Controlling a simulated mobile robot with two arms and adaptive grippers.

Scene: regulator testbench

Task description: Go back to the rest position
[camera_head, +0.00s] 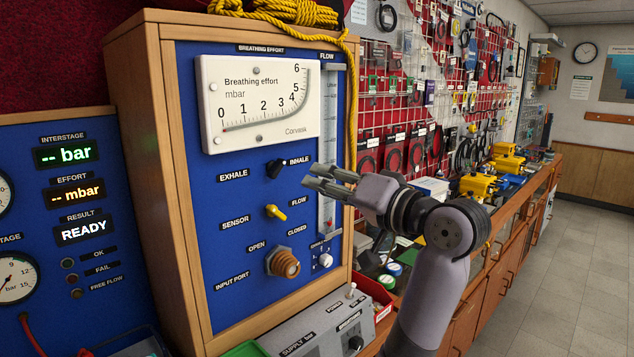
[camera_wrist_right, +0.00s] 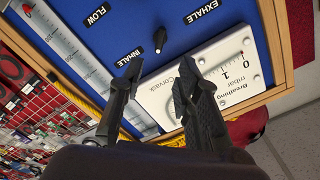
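My right gripper (camera_head: 328,180) is in front of the blue testbench panel (camera_head: 200,280), close to the flow scale on the panel's right side. In the right wrist view my right gripper (camera_wrist_right: 155,85) has its two fingers apart with nothing between them. The black exhale/inhale knob (camera_head: 275,169) is just left of the fingertips in the head view. It also shows beyond the fingers in the right wrist view (camera_wrist_right: 160,38), apart from them. The yellow sensor/flow lever (camera_head: 275,212) is below left of the gripper. My left gripper is in neither view.
The wooden testbench cabinet (camera_head: 145,150) stands at the left with a breathing effort gauge (camera_head: 258,100). A brass input port (camera_head: 283,262) sticks out below. A grey supply box (camera_head: 320,325) and red tray (camera_head: 378,292) lie below the gripper. The floor (camera_head: 560,280) at the right is clear.

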